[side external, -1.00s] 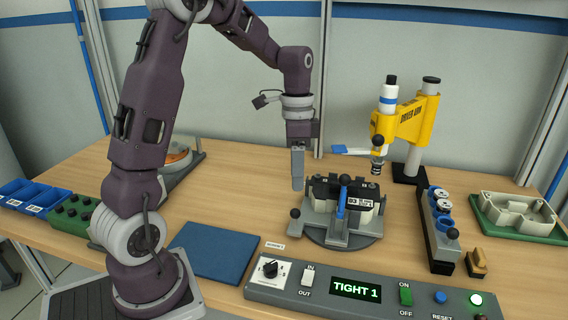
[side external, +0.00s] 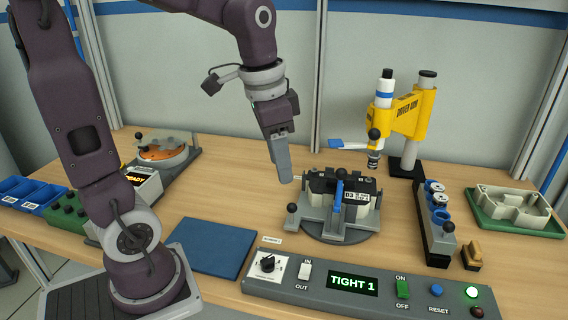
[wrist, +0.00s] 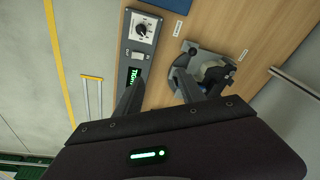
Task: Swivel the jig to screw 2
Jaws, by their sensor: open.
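The jig (side external: 338,226) is a round grey turntable on the bench with grey clamps, a blue lever (side external: 339,203) and a black-and-white part labelled B3 (side external: 357,197) held in it. A black-knobbed handle (side external: 292,210) sticks out at its left. My gripper (side external: 285,179) hangs above and left of the jig, tilted, apart from it and empty. In the wrist view my gripper (wrist: 175,92) shows two fingers spread, with the jig (wrist: 183,82) partly hidden behind one finger. The yellow driver arm (side external: 405,117) stands behind the jig at the right.
The control panel (side external: 225,281) at the front reads TIGHT 1, with a green light lit. A blue mat (side external: 209,247) lies left of the jig. A rack of cups (side external: 436,238) and a green tray (side external: 501,222) are at the right. An orange round device (side external: 162,152) stands at back left.

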